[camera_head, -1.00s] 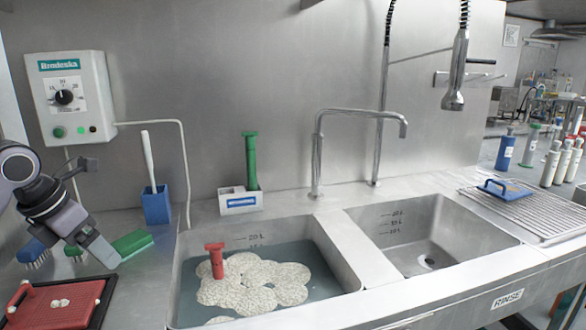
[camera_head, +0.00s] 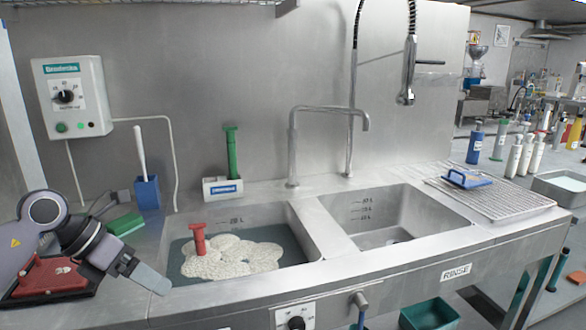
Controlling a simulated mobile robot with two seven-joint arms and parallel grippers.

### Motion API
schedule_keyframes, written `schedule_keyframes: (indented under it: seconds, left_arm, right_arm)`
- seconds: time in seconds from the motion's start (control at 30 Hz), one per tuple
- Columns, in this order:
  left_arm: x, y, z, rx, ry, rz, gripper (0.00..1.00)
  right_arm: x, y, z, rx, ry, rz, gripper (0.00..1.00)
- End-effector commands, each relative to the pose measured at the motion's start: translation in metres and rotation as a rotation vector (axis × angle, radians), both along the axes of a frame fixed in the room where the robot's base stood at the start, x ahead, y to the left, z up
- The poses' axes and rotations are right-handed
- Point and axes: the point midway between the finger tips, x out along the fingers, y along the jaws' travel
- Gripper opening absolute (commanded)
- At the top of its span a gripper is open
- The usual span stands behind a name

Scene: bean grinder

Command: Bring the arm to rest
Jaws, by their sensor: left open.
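My left arm comes in from the left. Its dark and grey gripper (camera_head: 138,273) is over the front counter edge, left of the sink's left basin (camera_head: 312,240). The jaws are open, and I see nothing held between them; one finger largely hides the other. The gripper is to the right of a red block-like thing on a dark tray (camera_head: 48,276), which the arm partly covers. My right gripper is not in view.
The left basin holds water, pale foam (camera_head: 232,260) and a red-handled tool (camera_head: 198,238). A green brush (camera_head: 125,222) and blue holder (camera_head: 147,194) stand behind my gripper. A tall faucet (camera_head: 292,150) rises behind the basins. The right basin (camera_head: 395,212) looks empty.

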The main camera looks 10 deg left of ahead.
Motion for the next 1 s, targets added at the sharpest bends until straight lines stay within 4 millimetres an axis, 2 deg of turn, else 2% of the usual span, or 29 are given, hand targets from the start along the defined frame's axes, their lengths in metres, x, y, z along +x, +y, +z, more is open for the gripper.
schedule_keyframes:
  seconds: [0.03, 0.2, 0.3, 0.37, 0.43, 0.53, 0.63, 0.77, 0.9, 1.0]
  left_arm:
    - [-0.003, -0.030, -0.009, -0.125, 0.008, -0.031, 0.86]
    - [-0.014, -0.112, -0.017, -0.598, 0.037, -0.027, 0.86]
    - [-0.020, -0.144, -0.012, -0.892, 0.080, 0.056, 0.86]
    - [-0.021, -0.154, -0.009, -1.063, 0.114, 0.136, 0.86]
    - [-0.021, -0.160, -0.009, -1.252, 0.165, 0.257, 0.86]
    - [-0.020, -0.157, -0.019, -1.499, 0.252, 0.477, 0.86]
    - [-0.022, -0.146, -0.043, -1.704, 0.359, 0.750, 0.86]
    - [-0.038, -0.131, -0.097, -1.891, 0.524, 1.172, 0.86]
    - [-0.079, -0.126, -0.168, -1.968, 0.729, 1.658, 0.86]
    - [-0.116, -0.132, -0.208, -1.951, 0.864, 1.950, 0.86]
  right_arm:
    - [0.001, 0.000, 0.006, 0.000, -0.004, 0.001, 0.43]
    - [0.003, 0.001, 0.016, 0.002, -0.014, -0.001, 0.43]
    - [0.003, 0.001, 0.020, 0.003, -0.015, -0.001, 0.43]
    - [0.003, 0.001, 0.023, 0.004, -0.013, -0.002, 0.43]
    - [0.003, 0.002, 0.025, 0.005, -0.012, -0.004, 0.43]
    - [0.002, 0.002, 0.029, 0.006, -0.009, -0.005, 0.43]
    - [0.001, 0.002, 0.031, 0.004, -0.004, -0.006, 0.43]
    - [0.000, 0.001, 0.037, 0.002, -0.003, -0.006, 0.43]
    - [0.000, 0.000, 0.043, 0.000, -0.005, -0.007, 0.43]
    - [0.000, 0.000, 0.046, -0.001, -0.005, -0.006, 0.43]
